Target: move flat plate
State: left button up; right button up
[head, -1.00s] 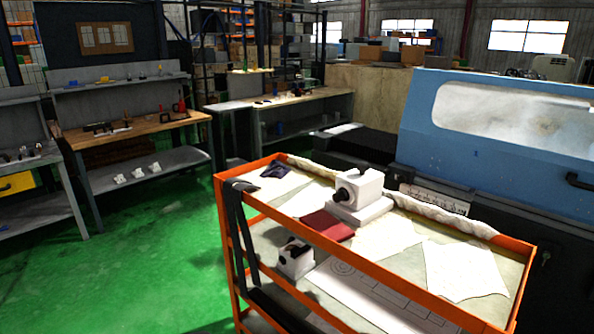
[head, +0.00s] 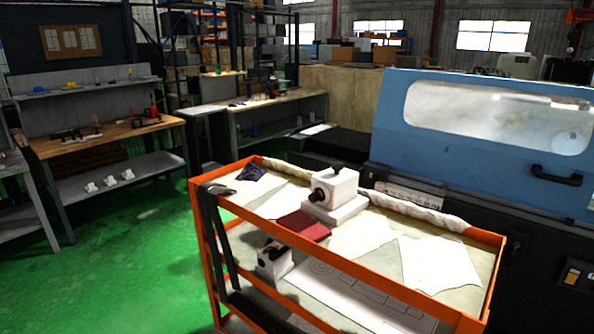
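On the top shelf of the orange cart (head: 340,258) stands a white block with a black round knob (head: 340,186). It rests on a flat white base (head: 336,210). A flat dark red piece (head: 303,226) lies beside that base. White sheets (head: 440,262) lie flat on the same shelf. I cannot tell which of these is the flat plate. Neither of my grippers shows in the head view.
A second white block (head: 273,258) and a drawing sheet (head: 345,288) are on the cart's lower shelf. Black straps (head: 218,235) hang at its left end. A blue machine (head: 475,185) stands behind the cart. Workbenches (head: 105,138) stand at left. Green floor (head: 120,265) is clear between.

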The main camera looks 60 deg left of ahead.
aim_at(298, 222)
jog(key=k+j+z, duration=0.1)
jog(key=j+z, duration=0.15)
jog(key=j, duration=0.15)
jog(key=k+j+z, duration=0.1)
jog(key=j+z, duration=0.15)
jog(key=k+j+z, duration=0.25)
jog(key=j, duration=0.2)
jog(key=k+j, duration=0.25)
jog(key=j, duration=0.25)
jog(key=k+j+z, duration=0.1)
jog(key=k+j, duration=0.15)
jog(key=j, duration=0.25)
jog(key=k+j, duration=0.25)
jog(key=j, duration=0.25)
jog(key=k+j+z, duration=0.15)
jog(key=j, duration=0.3)
jog(key=k+j, duration=0.4)
